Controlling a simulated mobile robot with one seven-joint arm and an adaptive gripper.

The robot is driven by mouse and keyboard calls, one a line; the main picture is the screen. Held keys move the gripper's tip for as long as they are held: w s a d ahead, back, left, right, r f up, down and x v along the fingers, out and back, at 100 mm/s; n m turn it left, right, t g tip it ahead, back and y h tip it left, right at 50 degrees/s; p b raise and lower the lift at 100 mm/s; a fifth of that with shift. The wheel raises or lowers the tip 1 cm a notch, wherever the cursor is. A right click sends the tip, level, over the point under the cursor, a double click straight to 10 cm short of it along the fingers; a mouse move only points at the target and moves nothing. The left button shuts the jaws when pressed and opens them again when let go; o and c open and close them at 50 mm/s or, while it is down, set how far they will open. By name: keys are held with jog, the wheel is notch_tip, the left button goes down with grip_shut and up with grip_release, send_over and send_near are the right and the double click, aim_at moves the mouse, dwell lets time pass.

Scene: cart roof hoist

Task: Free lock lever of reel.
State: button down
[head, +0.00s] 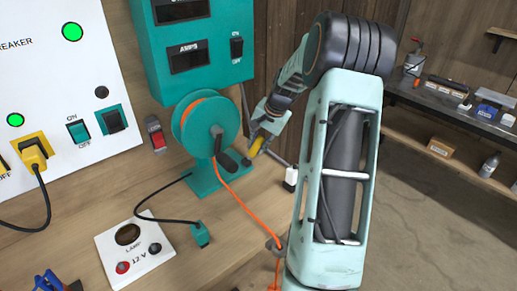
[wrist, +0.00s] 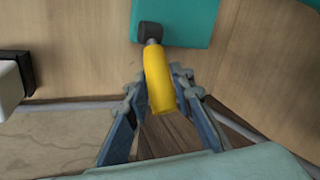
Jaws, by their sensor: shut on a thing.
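The teal reel (head: 203,120), wound with orange cable, stands on its base plate on the wooden bench. The lock lever (head: 257,146) has a yellow grip and sits at the right of the reel's foot. In the wrist view the lever's yellow grip (wrist: 159,82) runs from a black pivot (wrist: 150,32) on the teal plate. My gripper (head: 262,137) reaches down from the upper right. In the wrist view my gripper (wrist: 158,90) has one finger on each side of the yellow grip and is shut on it. The fingers partly hide the lever in the head view.
Orange cable (head: 250,207) runs down to the bench front. A teal meter box (head: 195,50) stands behind. A white lamp panel (head: 133,250) and black-corded teal plug (head: 201,235) lie front left.

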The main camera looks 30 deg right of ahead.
jog(key=shift+a+r+h+b, duration=0.3)
jog(key=shift+h+b, duration=0.2)
jog(key=shift+h, duration=0.2)
jog(key=c, duration=1.7)
grip_release()
jog(key=shift+o, duration=0.2)
jog(key=v, duration=1.2)
jog(key=shift+s, duration=0.2)
